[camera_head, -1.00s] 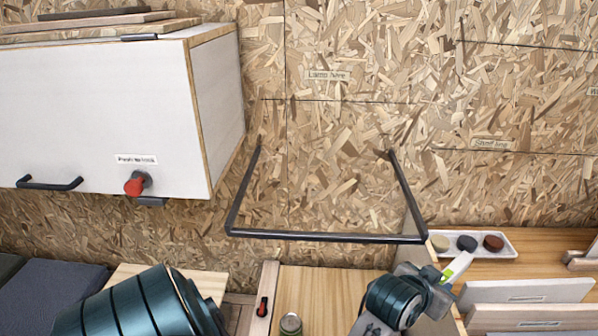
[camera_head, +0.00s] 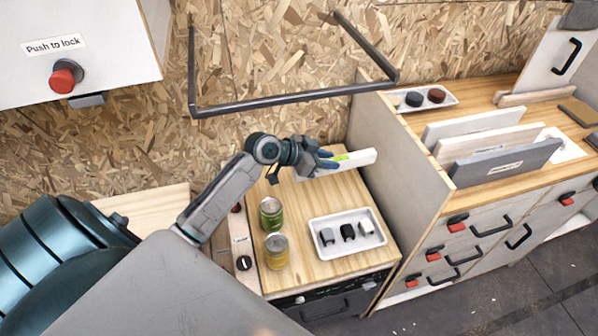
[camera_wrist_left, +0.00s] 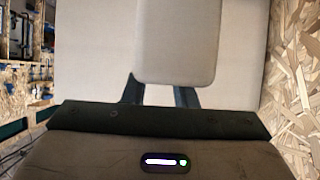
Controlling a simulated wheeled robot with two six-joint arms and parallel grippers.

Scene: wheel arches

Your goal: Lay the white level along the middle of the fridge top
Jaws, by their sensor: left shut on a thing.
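The white level (camera_head: 362,158) with a green vial part is in my left gripper (camera_head: 328,161) in the head view. The gripper is shut on it near the middle, and fingers hide part of the bar. The level lies roughly crosswise over the back of the wooden fridge top (camera_head: 296,207); I cannot tell whether it touches the top. In the left wrist view the dark fingers (camera_wrist_left: 158,92) stand either side of a pale rounded shape that I cannot identify. My right gripper is not in view.
A green jar (camera_head: 271,214), a yellow jar (camera_head: 277,251) and a white tray (camera_head: 322,254) with small dark and white items occupy the fridge top's front. A pale partition (camera_head: 400,165) bounds its right side. A dark wall-mounted frame (camera_head: 290,103) juts out above.

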